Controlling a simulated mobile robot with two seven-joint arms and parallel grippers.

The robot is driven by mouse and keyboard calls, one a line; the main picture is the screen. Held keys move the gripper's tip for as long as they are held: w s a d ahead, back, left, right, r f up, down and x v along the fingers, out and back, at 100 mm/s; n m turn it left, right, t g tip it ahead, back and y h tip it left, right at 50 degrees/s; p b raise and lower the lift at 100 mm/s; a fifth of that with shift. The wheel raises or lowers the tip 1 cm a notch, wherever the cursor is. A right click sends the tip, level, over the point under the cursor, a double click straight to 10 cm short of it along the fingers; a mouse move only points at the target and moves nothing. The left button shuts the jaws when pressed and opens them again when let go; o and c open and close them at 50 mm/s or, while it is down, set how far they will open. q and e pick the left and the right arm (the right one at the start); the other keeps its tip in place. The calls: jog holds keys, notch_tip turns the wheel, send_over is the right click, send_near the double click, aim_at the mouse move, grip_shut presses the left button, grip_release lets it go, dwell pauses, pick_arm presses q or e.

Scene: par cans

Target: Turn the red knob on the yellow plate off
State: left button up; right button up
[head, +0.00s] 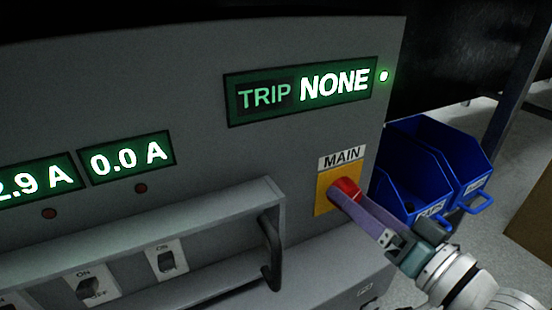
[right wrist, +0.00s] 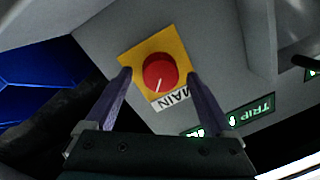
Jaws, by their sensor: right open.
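The red knob (head: 344,190) sits on the yellow plate (head: 324,201) under the MAIN label, at the right end of the grey panel. In the right wrist view the round red knob (right wrist: 160,72) has a white pointer line toward the MAIN label, and the yellow plate (right wrist: 137,56) lies behind it. My right gripper (head: 352,203) reaches in from the lower right with its fingertips at the knob. In the right wrist view its two fingers (right wrist: 159,74) are apart, one on each side of the knob, with visible gaps. My left gripper is not in view.
A lit display (head: 300,92) reads TRIP NONE above the plate. Left are current displays (head: 128,160) and several switches behind a grey guard with a black handle (head: 270,252). Blue bins (head: 415,170) stand right of the panel, near my right arm.

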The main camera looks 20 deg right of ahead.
jog(key=shift+w, duration=0.4)
jog(key=shift+c, duration=0.2)
jog(key=c, duration=1.3)
